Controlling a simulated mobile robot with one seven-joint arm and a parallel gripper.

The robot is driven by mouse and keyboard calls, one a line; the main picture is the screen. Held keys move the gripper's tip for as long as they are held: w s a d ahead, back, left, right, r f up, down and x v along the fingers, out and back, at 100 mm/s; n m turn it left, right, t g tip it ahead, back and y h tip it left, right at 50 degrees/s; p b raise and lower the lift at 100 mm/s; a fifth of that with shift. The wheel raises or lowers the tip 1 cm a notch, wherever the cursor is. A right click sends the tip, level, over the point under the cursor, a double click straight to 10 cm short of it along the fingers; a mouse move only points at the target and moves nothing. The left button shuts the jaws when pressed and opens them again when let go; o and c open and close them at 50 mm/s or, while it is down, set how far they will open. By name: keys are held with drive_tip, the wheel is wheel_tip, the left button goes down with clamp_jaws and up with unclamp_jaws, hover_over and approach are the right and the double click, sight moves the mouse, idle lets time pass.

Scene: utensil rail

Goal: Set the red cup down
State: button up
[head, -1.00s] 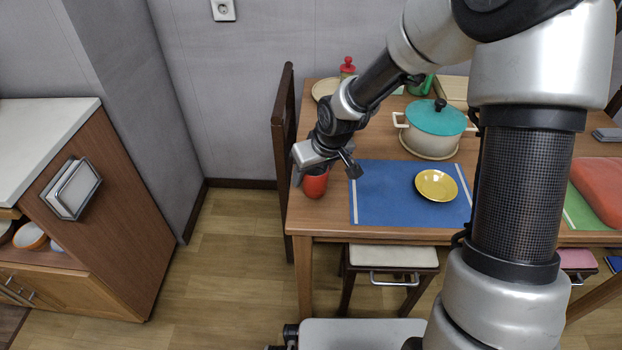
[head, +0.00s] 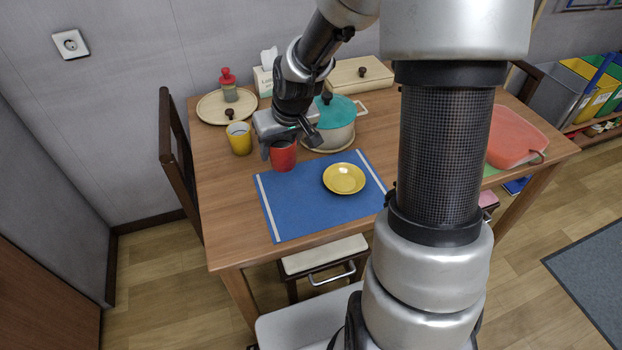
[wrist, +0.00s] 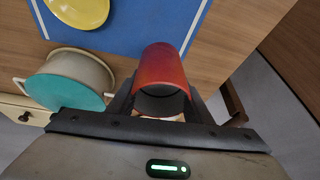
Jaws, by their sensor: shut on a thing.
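My gripper (head: 288,146) is shut on the red cup (head: 283,157), with a finger on each side of it. In the wrist view the red cup (wrist: 162,68) sits between the two fingers of my gripper (wrist: 163,97), its open mouth facing the camera. In the head view the cup looks upright, and its lower end overlaps the back edge of the blue placemat (head: 290,208). I cannot tell whether its base touches the mat or table or hangs just above.
A yellow saucer (head: 344,178) lies on the mat. A yellow cup (head: 239,138) stands left of the red cup. A teal-lidded pot (head: 335,122) is close on the right. A round board (head: 212,108) with a red-topped bottle (head: 228,84) is behind. The table (head: 222,215) left of the mat is clear.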

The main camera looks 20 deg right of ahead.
sight(289, 154)
wheel_tip(289, 154, down, 9)
drive_tip(key=b, duration=0.2)
drive_tip(key=shift+f+b, duration=0.2)
drive_tip(key=shift+b, duration=0.15)
drive_tip(key=shift+f, duration=0.15)
drive_tip(key=o, duration=1)
drive_tip(key=shift+s+d+r, duration=0.1)
drive_tip(key=shift+r, duration=0.35)
drive_tip(key=p+v, duration=0.4)
drive_tip(key=v, duration=0.7)
drive_tip(key=shift+s+r, duration=0.2)
